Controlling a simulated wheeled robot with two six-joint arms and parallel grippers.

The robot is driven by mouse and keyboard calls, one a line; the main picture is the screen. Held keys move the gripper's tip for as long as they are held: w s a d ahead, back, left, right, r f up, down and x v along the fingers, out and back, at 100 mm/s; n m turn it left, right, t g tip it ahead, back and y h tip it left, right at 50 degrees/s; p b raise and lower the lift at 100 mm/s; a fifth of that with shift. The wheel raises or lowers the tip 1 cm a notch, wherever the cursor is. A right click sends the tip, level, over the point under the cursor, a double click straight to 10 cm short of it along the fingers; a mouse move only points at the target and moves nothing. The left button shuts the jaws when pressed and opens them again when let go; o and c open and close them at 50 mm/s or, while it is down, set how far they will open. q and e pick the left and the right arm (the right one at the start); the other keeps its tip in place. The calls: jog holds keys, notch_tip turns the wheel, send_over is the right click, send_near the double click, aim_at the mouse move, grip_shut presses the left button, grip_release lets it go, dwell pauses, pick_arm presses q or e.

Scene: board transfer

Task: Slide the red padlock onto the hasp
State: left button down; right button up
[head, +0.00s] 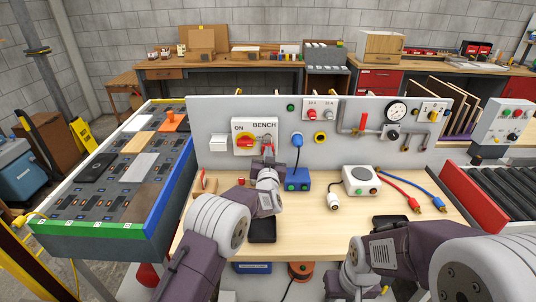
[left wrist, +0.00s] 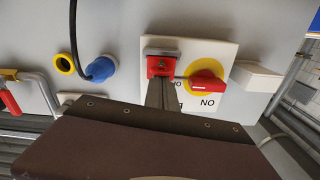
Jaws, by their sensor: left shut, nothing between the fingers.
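The red padlock (left wrist: 159,67) is at the hasp (left wrist: 163,52), a grey metal piece on the white switch plate beside the red rotary handle. In the head view a little red (head: 267,148) shows at the hasp (head: 266,138), mostly hidden by my gripper. My left gripper (head: 268,157) is in front of the plate. In the left wrist view its fingers (left wrist: 160,93) are shut, with nothing between them, and the tips end right at the padlock. I cannot tell whether they touch it, or how far the shackle is through the hasp. My right gripper's fingers do not show.
The red rotary switch (head: 245,141) on yellow is left of the hasp. A blue socket (head: 297,140) with a cable is to the right. A blue box (head: 297,181) and a white box (head: 361,181) stand on the wooden bench (head: 320,222). A long parts tray (head: 95,229) is at left.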

pick_arm(q)
jog(key=shift+w, duration=0.25)
jog(key=s+b, duration=0.8)
jog(key=s, duration=0.4)
